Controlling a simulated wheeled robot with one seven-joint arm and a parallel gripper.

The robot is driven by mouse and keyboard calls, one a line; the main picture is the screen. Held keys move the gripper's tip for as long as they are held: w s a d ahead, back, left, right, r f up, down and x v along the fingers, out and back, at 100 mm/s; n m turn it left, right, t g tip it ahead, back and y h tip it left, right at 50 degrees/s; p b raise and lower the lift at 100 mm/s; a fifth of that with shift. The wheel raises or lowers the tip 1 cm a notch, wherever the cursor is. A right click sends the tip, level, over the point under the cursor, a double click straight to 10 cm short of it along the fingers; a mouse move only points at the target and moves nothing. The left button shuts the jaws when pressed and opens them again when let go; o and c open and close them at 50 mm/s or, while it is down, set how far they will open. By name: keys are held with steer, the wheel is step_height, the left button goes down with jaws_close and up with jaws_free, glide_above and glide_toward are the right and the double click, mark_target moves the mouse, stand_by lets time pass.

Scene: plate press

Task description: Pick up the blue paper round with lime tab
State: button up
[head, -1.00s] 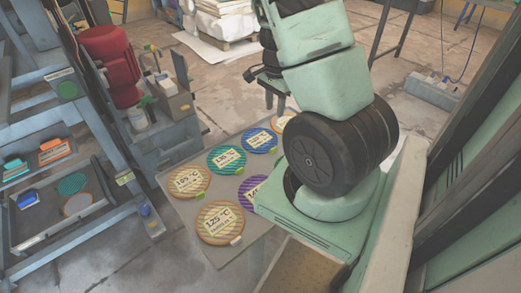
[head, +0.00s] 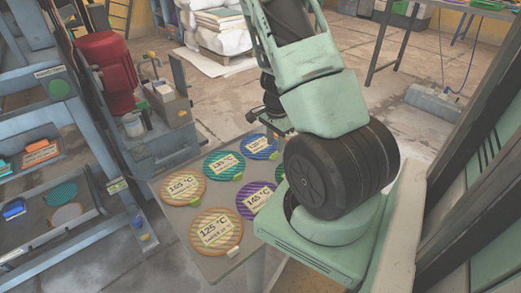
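The blue paper round (head: 257,144) lies at the far edge of the grey table (head: 166,217). It has a pale label and a lime tab (head: 273,156) at its lower right. My gripper (head: 270,122) is just beyond and above it, pointing down and partly hidden by my own arm. The gripper looks small and dark here, so its finger gap does not show. I see nothing held in it. I cannot tell its exact height over the round.
Other labelled rounds lie close by: teal (head: 221,162), purple (head: 253,203), tan 165 °C (head: 182,187) and tan 125 °C (head: 213,228). My arm hides the table's right side. A red press (head: 105,72) and shelf rack (head: 85,150) stand left.

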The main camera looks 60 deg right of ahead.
mark_target(274, 158)
step_height(274, 158, down, 4)
steer(key=shift+d+f+b, duration=0.1)
steer(key=shift+f+b, duration=0.05)
steer(key=shift+b, duration=0.85)
steer(key=shift+c, duration=0.3)
jaws_close()
